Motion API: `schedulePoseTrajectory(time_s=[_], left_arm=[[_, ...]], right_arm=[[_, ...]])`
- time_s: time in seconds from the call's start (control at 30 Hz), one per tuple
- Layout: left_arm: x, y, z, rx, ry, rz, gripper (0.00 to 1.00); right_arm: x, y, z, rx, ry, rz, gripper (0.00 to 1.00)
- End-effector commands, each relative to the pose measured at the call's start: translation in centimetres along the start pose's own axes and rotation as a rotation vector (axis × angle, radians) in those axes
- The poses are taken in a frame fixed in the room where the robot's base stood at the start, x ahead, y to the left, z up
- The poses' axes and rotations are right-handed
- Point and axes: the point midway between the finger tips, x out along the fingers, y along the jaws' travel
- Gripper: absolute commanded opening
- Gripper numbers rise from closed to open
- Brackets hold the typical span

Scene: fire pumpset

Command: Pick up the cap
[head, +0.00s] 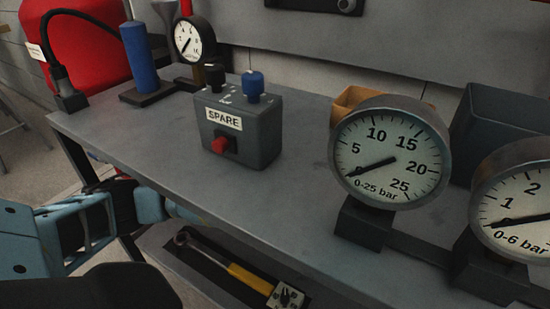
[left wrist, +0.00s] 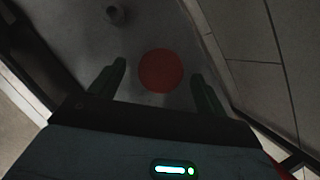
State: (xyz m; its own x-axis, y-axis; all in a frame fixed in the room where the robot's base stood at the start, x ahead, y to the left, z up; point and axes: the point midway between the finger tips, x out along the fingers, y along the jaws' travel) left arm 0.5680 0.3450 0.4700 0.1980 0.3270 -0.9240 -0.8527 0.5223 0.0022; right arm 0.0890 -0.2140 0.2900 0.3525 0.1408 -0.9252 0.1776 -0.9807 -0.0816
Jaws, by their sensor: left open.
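A round red disc, which looks like the cap (left wrist: 161,69), lies on a dark grey surface in the left wrist view. My left gripper (left wrist: 158,75) is open, with one finger on each side of the disc in that picture. Both fingers appear apart from the disc; how far it lies beyond the fingertips I cannot tell. In the head view my left arm reaches in low at the left, beside and below the bench top, and its fingers are hidden. The cap does not show in the head view. My right gripper is not in view.
The grey bench (head: 180,150) carries a SPARE control box (head: 240,130) and several pressure gauges (head: 391,150). A yellow-handled tool (head: 248,277) lies on the lower shelf. The bench's front edge is close to my left arm. A small dark round item (left wrist: 115,14) lies beyond the cap.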

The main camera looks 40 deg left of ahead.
Motion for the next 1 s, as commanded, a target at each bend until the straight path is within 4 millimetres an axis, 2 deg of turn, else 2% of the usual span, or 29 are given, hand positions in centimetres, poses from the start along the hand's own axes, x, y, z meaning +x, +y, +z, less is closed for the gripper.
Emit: schedulePoseTrajectory(time_s=[0.03, 0.1, 0.3, 0.7, 1.0], left_arm=[[0.85, -0.02, -0.03, -0.001, 0.000, 0.001, 0.76], [1.13, -0.04, 0.02, -0.001, -0.001, 0.000, 0.76], [0.98, -0.07, 0.11, -0.001, -0.001, -0.002, 0.76], [0.97, -0.07, 0.09, -0.001, -0.001, -0.002, 0.25], [0.92, -0.06, 0.18, -0.001, -0.001, -0.003, 0.24]], right_arm=[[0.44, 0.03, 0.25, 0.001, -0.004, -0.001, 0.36], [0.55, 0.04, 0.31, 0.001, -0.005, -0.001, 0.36], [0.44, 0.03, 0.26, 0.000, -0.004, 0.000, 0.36], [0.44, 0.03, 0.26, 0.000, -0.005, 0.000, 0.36], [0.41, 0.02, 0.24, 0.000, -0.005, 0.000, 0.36]])
